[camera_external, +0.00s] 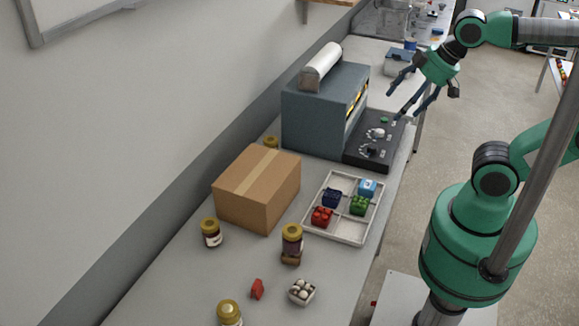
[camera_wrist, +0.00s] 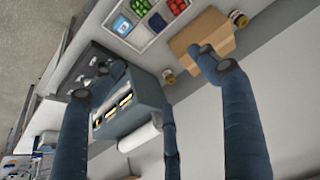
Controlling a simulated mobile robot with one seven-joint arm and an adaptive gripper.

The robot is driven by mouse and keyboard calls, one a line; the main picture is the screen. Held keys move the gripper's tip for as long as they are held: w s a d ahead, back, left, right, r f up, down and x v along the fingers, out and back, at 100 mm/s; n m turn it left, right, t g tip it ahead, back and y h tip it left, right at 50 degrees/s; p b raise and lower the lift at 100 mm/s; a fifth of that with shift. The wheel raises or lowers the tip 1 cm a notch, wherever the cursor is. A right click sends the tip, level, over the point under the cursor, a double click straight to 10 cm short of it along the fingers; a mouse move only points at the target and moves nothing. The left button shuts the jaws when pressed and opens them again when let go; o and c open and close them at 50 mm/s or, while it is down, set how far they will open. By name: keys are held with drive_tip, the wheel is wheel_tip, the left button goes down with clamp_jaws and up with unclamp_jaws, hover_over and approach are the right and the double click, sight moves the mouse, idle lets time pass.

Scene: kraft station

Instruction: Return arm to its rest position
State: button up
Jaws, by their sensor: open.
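My gripper (camera_external: 408,92) is at the upper right in the external view, raised above the far part of the counter near its front edge. Its dark blue fingers are spread apart and nothing is between them. In the wrist view the fingers show large and apart, with the machine, box and tray beyond them. My green arm bends from its base at the lower right up to the gripper.
The counter (camera_external: 190,285) holds a cardboard box (camera_external: 255,188), a grey machine (camera_external: 318,112), a dark control panel (camera_external: 360,150), and a white tray (camera_external: 338,238) with colored blocks. Several jars (camera_external: 211,233) stand in front. Floor (camera_external: 480,130) is open to the right.

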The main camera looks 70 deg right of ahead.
idle(0.3)
drive_tip(key=shift+f+b, duration=0.45)
